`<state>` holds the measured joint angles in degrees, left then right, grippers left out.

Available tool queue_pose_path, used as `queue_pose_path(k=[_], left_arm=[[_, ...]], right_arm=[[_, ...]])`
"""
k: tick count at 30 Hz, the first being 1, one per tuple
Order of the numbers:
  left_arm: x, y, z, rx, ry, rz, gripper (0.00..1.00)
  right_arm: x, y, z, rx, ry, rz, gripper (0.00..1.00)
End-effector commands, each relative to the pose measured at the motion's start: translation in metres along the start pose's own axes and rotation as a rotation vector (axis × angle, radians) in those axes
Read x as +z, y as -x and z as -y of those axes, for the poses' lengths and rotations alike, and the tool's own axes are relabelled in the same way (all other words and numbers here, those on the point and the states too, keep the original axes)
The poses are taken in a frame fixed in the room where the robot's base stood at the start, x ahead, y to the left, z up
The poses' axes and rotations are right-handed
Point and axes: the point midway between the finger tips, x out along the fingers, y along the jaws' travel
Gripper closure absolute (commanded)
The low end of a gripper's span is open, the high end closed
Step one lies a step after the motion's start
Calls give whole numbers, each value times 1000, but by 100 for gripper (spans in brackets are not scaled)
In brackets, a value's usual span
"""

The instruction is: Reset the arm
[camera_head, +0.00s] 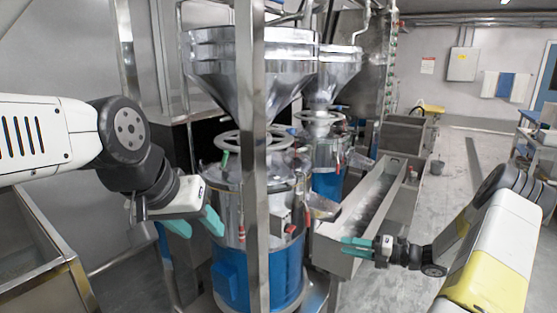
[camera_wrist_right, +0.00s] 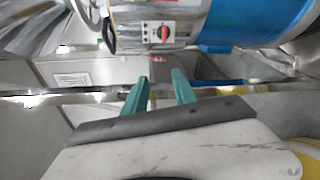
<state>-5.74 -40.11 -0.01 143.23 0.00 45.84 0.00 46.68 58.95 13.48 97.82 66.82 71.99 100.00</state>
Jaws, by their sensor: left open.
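My left arm comes in from the left, and its gripper (camera_head: 196,224) is open and empty, its teal fingers apart, in front of the left side of the near grinder (camera_head: 262,215). My right arm comes in from the lower right. Its gripper (camera_head: 346,246) points left, in front of the metal trough; its two teal fingers (camera_wrist_right: 159,84) show apart and empty in the right wrist view. The grinder has a steel hopper (camera_head: 210,72), a handwheel (camera_head: 243,140) and a blue base. In the right wrist view its side with a red switch (camera_wrist_right: 163,32) is ahead of the fingers.
A steel post (camera_head: 252,190) stands in front of the grinder, between my two grippers. A second grinder (camera_head: 328,182) stands behind. A long metal trough (camera_head: 395,192) runs behind my right gripper. A metal bin (camera_head: 40,255) is at left.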

Motion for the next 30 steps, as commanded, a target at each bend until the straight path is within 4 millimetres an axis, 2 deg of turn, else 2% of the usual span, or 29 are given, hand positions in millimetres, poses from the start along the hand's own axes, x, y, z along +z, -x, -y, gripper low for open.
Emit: queue_pose_path(k=[8,11,16,23,30], left_arm=[[0,0,0,0,0,0,52],[0,0,0,0,0,0,52],[0,0,0,0,0,0,52],[0,0,0,0,0,0,52],[0,0,0,0,0,0,52]], right_arm=[[-21,-18,-60,-93,350,-209,67],[-36,-24,-90,-131,550,-325,67],[-71,-28,-150,-178,993,-580,67],[-121,-14,-220,-171,1602,-927,67],[-167,16,-277,-92,2219,-1286,67]])
